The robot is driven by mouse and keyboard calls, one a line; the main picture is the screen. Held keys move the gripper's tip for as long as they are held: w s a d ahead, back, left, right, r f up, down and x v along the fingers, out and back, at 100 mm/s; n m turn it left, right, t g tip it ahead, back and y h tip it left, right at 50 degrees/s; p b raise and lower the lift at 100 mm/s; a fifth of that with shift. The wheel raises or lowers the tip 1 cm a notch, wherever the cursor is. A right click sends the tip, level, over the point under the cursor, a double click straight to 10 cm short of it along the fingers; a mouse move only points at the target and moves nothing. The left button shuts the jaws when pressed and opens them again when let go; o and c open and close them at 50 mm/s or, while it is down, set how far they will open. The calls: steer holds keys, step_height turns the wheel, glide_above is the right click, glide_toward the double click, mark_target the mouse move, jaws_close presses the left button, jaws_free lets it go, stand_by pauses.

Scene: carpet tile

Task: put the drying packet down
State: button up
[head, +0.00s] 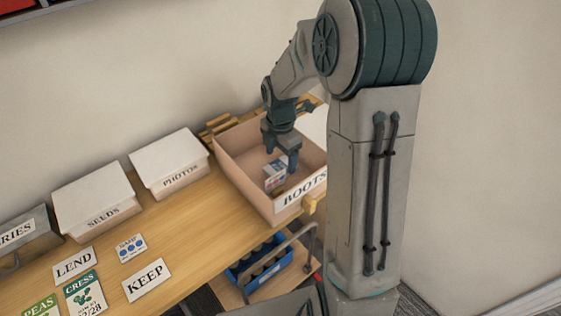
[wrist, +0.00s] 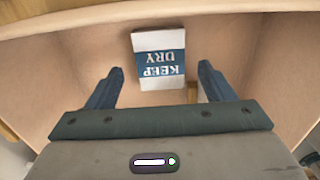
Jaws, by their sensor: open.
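The drying packet (wrist: 158,57) is white with a blue band reading "KEEP DRY". It is inside the pinkish box labelled BOOTS (head: 237,178), which also fills the wrist view (wrist: 70,50). The packet shows in the head view (head: 275,178), near the labelled side of the box. My gripper (head: 281,152) reaches down into the box, above the packet. In the wrist view my gripper (wrist: 161,70) is open, a finger on each side and clear space between each finger and the packet. A small brownish piece (wrist: 192,92) shows beside the packet, partly hidden.
Lidded boxes marked PHOTOS (head: 168,160) and SEEDS (head: 92,197) stand to the left on the wooden table (head: 180,215). Cards reading LEND (head: 74,263) and KEEP (head: 147,280) lie in front. A blue crate (head: 262,266) sits below the table's front edge.

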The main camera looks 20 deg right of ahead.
mark_target(280, 166)
step_height(280, 166, up, 8)
steer(key=s+a+r+m+t, duration=0.1)
steer(key=s+r+m, duration=0.1)
steer(key=s+m, duration=0.8)
steer(key=s+a+r+m+t, duration=0.1)
steer(key=s+r+m+t, duration=0.1)
steer(key=s+m, duration=0.8)
steer(key=shift+s+a+r+m, duration=0.2)
steer(key=shift+r+m, duration=0.15)
steer(key=shift+m, duration=0.95)
